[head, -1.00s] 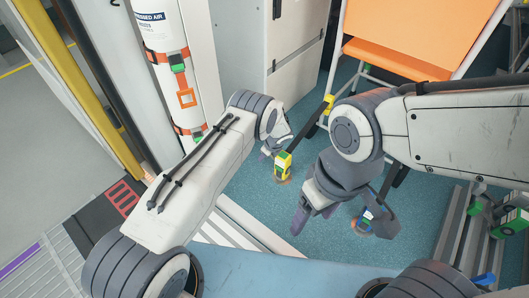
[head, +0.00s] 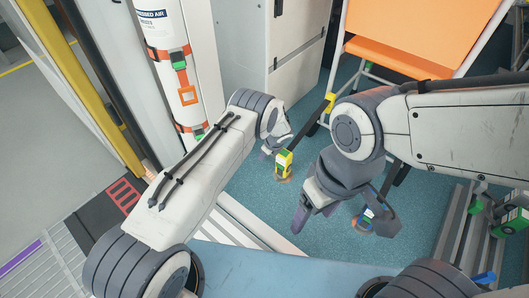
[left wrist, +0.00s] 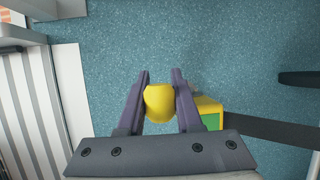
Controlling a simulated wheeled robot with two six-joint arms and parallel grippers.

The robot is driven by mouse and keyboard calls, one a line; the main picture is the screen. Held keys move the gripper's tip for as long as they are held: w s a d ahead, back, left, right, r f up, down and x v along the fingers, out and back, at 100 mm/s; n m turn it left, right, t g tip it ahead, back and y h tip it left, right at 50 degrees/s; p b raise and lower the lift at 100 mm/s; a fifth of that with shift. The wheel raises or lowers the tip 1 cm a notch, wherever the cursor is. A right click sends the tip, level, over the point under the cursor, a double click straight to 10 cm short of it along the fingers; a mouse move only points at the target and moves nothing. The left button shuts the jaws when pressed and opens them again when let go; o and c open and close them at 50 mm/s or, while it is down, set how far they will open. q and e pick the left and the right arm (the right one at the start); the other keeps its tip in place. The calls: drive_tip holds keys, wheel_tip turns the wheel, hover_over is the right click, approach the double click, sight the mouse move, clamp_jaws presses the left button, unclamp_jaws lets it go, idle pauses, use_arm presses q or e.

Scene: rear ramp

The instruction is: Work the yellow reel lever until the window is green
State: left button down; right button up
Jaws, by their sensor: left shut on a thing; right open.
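The yellow lever (left wrist: 158,102) shows as a rounded yellow end between the two fingers of my left gripper (left wrist: 161,76), which is shut on it. The yellow and green reel body (left wrist: 209,112) is just right of the fingers in the left wrist view. Its green face is partly hidden by the gripper, and I cannot tell if that green is the window. In the head view the reel (head: 284,162) is low by the floor beside my left gripper (head: 272,150), whose fingers are mostly hidden. My right gripper (head: 345,222) is open and empty above the floor.
A small blue, green and orange device (head: 366,218) is behind my right gripper. An orange seat (head: 400,60) is at the back, a grey cabinet (head: 268,40) beside it. A white cylinder (head: 165,60) is strapped at left. Blue floor (head: 245,190) is open between.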

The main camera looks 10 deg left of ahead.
use_arm(q)
drive_tip(key=shift+d+f, duration=0.1)
drive_tip(key=shift+d, duration=0.1)
idle(0.4)
drive_tip(key=c, duration=0.6)
unclamp_jaws()
drive_tip(key=shift+o, duration=0.2)
drive_tip(key=shift+a, duration=0.1)
drive_tip(key=p+v, duration=0.5)
drive_tip(key=v, duration=0.5)
drive_tip(key=shift+r+p, duration=0.35)
drive_tip(key=shift+s, duration=0.1)
